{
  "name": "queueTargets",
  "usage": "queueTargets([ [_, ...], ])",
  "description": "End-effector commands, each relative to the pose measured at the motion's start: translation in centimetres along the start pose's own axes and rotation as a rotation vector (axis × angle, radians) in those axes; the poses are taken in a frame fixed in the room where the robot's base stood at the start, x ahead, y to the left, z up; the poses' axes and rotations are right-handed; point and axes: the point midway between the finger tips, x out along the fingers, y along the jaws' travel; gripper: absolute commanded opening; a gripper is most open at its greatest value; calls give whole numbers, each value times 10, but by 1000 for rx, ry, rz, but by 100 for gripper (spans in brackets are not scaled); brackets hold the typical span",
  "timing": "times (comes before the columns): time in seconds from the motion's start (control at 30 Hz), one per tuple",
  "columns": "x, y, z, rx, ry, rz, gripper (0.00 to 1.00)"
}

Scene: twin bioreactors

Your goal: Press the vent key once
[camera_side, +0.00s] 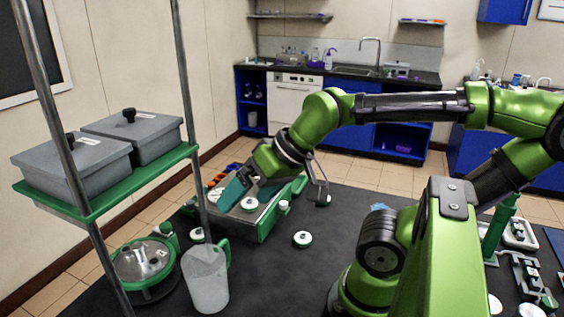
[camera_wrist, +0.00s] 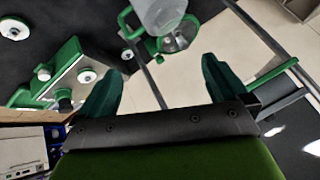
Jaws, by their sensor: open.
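A low console with a grey top and green sides (camera_side: 262,222) stands on the dark table, with white round knobs and orange-red parts on it. No key on it can be read as the vent key; part of its top is hidden behind my gripper. My gripper (camera_side: 236,192) is above the console's left part, tilted down, with teal fingers. In the wrist view my gripper (camera_wrist: 160,88) has its two fingers wide apart with nothing between them. The console (camera_wrist: 68,82) shows left of the fingers there, with white knobs. Whether a finger touches the console cannot be told.
A clear jug (camera_side: 205,280) and a round metal-lidded vessel (camera_side: 143,262) stand at front left. A green shelf (camera_side: 110,190) on metal posts holds two grey lidded boxes. A loose white-topped disc (camera_side: 302,239) lies right of the console. Bare table lies beyond it.

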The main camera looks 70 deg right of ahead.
Motion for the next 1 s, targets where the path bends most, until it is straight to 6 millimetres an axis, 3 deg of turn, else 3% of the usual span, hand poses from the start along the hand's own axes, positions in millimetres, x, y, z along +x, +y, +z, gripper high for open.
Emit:
queueTargets([
  [0.07,0,0,0,0,0,1,91],
  [0.67,0,0,-1,-1,-1,1,0],
  [1.0,0,0,-1,-1,-1,1,0],
])
